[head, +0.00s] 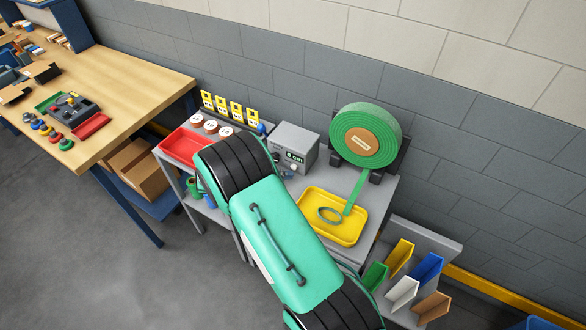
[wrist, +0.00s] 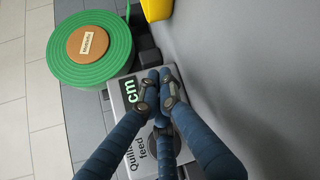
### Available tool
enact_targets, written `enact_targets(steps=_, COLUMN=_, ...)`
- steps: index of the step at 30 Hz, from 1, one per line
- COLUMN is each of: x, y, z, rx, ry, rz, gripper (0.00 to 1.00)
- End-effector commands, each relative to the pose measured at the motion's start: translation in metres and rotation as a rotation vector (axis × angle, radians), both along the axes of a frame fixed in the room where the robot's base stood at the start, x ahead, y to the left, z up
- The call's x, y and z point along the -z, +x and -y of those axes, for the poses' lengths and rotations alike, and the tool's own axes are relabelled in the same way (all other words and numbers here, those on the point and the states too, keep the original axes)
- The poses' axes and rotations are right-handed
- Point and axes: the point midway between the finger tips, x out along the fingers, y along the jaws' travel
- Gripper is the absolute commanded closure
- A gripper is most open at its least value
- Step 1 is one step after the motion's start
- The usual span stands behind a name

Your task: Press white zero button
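The grey feed unit (head: 294,146) stands at the back of the grey bench, left of the green roll. Its dark display (head: 294,157) reads "0 cm" in the head view. In the wrist view, the unit's face (wrist: 118,112) shows "cm" on the display (wrist: 131,91) and "Quilling feed" lettering. My gripper (wrist: 164,88) has its blue fingers drawn together, tips meeting with nothing seen between them, in front of that face. I cannot tell whether the tips touch it. I cannot make out the white zero button; the fingers cover part of the panel. My arm hides the gripper in the head view.
A large green roll (head: 362,128) stands right of the unit, its strip running to a yellow tray (head: 318,226). A red tray (head: 183,147), round white-topped pots (head: 211,126) and yellow cards (head: 222,106) lie left. The wall is close behind.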

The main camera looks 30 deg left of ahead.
Motion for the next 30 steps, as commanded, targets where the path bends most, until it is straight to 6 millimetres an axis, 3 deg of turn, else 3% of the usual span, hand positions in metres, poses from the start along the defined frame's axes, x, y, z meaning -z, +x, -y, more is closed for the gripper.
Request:
enact_targets(steps=18, x=0.0, y=-0.043, z=0.0, rx=-0.002, ry=-0.001, rz=0.0, gripper=1.0)
enact_targets(steps=30, x=0.0, y=-0.047, z=0.0, rx=0.0, ry=0.0, rz=0.0, gripper=1.0)
